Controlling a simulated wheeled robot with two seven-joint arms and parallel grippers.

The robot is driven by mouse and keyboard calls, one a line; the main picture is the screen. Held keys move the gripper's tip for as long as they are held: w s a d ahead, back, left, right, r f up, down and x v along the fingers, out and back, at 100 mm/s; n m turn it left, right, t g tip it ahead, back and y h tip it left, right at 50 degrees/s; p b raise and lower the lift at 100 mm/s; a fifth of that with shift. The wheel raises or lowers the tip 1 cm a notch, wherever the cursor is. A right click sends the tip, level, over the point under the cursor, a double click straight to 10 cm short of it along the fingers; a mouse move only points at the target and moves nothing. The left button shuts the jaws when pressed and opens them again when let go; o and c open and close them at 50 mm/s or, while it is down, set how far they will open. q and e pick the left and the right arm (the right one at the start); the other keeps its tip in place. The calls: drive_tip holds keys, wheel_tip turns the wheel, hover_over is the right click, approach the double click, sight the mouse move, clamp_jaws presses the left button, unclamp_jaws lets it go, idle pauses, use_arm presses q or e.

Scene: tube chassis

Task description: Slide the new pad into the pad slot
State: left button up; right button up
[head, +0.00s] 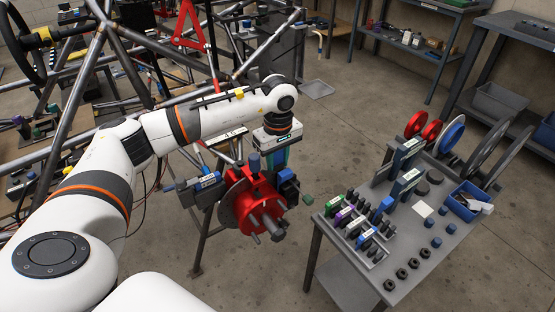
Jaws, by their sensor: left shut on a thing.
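My left gripper (276,150) points down just above and behind a red hub-and-caliper assembly (256,207). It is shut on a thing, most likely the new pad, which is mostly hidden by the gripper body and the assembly. The pad slot cannot be made out; it is likely in or beside the red assembly. A dark, blue-ended block (289,188) sits at the assembly's right side. I cannot tell whether the held thing touches the assembly. My right gripper is not in view.
A grey table (430,268) at the right carries racks of small coloured parts (358,228), red discs (416,124), a blue bin (466,203) and dark nuts. Chassis tubes (85,75) fill the left and back. Bare floor lies between the assembly and the table.

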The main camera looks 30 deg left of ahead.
use_arm(q)
drive_tip(key=shift+f, duration=0.15)
drive_tip(key=shift+f+b, duration=1.1)
drive_tip(key=shift+f, duration=0.25)
drive_tip(key=shift+r, duration=0.15)
drive_tip(key=shift+r+p, duration=0.7)
drive_tip(key=shift+r, duration=0.25)
idle(0.3)
drive_tip(key=shift+r, duration=0.1)
idle(0.4)
drive_tip(key=shift+r, duration=0.3)
